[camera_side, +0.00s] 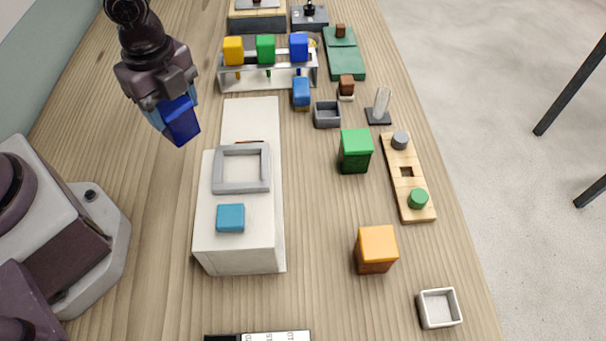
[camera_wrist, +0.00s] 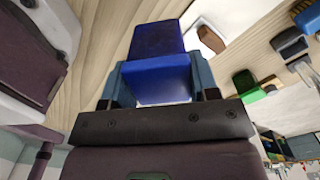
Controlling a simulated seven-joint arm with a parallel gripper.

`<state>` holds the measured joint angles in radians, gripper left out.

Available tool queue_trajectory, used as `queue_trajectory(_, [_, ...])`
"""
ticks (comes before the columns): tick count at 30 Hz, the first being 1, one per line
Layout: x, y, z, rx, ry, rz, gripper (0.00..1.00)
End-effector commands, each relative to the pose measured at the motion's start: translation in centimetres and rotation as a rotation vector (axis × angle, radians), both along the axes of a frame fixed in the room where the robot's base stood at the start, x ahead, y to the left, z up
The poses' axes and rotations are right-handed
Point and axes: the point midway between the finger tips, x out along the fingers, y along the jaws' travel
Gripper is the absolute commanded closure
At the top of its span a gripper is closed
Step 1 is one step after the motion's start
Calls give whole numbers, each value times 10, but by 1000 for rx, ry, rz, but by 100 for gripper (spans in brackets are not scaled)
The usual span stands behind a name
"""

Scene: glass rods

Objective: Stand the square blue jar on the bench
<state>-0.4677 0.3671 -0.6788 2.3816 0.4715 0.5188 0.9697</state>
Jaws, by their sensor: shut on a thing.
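The square blue jar (camera_side: 183,124) is held in my gripper (camera_side: 171,112), which is above the bench at the upper left of the side view. The jar is dark blue and hangs tilted. In the wrist view the jar (camera_wrist: 158,62) sits between the two blue-grey fingers of my gripper (camera_wrist: 160,82), with one finger on each side. My gripper is shut on it. The bench (camera_side: 150,190) is pale wood, and its surface is bare around and to the lower left of the jar. I cannot tell the exact height of the jar above it.
A white stepped block (camera_side: 207,235) with a grey frame (camera_side: 241,188) and a light-blue piece (camera_side: 231,217) stands to the right of the jar. A rack (camera_side: 268,83) with yellow, green and blue blocks is behind. A green jar (camera_side: 355,151) and an orange jar (camera_side: 376,249) stand farther right.

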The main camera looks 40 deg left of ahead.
Motion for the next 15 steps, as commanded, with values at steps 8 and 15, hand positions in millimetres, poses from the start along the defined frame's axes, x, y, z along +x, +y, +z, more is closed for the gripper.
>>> queue_trajectory(8, [2,1,33,4,-8,3,80])
queue_trajectory(15, [9,-8,53,-3,-3,-20,80])
